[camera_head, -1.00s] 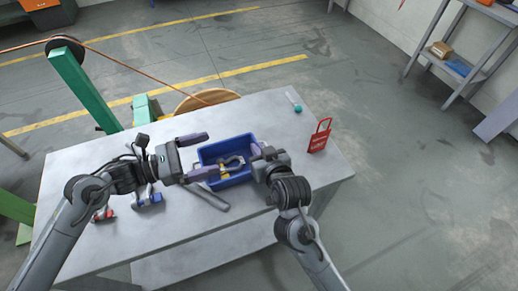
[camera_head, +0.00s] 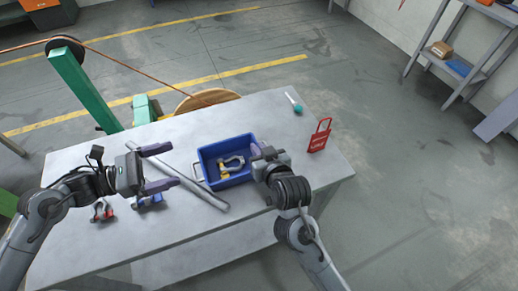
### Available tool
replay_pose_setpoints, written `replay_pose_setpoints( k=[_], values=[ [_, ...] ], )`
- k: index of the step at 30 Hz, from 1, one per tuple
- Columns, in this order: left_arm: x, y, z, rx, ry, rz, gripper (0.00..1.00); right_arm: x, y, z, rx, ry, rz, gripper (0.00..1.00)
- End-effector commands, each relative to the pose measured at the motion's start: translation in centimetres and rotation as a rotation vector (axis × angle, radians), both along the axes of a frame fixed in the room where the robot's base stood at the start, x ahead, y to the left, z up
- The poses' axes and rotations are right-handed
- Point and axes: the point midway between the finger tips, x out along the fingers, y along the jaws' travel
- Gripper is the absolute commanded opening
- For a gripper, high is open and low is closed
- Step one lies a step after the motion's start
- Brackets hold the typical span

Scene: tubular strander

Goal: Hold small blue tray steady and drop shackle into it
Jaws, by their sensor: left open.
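The small blue tray (camera_head: 214,147) sits on the grey table. A grey shackle (camera_head: 234,161) lies inside it, with a yellow part (camera_head: 222,173) beside it. My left gripper (camera_head: 177,165) is open and empty, left of the tray, its two purple fingers spread and pointing right. My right gripper (camera_head: 257,152) is at the tray's right wall; its fingers are mostly hidden, so I cannot tell whether they are closed on the rim.
A long grey bar (camera_head: 194,176) lies left of the tray. A blue-and-grey piece (camera_head: 150,202) and a red-and-grey piece (camera_head: 102,211) lie near my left arm. A red tag-like holder (camera_head: 320,137) and a teal-handled tool (camera_head: 297,106) are at the table's right.

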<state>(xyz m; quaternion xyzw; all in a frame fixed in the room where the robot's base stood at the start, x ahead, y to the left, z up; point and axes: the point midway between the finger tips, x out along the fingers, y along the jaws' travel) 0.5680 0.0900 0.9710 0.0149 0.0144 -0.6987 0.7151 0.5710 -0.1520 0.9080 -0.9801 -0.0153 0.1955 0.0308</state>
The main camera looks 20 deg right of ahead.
Motion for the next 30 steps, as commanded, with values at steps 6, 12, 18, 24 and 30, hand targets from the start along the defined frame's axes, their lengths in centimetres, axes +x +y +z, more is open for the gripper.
replay_pose_setpoints(
  k=[6,12,18,24,30],
  values=[
    [0.0,0.0,0.0,0.000,0.000,0.000,1.00,0.0,0.0,0.0,0.000,0.000,0.000,0.37],
    [0.0,0.0,0.0,0.000,0.000,0.000,1.00,0.0,0.0,0.0,0.000,0.000,-0.001,0.37],
    [0.0,0.0,0.0,0.000,0.000,0.000,1.00,-1.0,0.0,0.4,0.000,-0.001,-0.001,0.37],
    [0.0,0.0,0.0,0.000,0.000,0.000,1.00,-3.9,-0.1,1.7,0.000,-0.003,0.001,0.37],
    [0.0,0.0,0.0,0.000,0.000,0.000,1.00,-7.1,-0.2,3.0,0.002,-0.003,0.001,0.37]
  ],
)
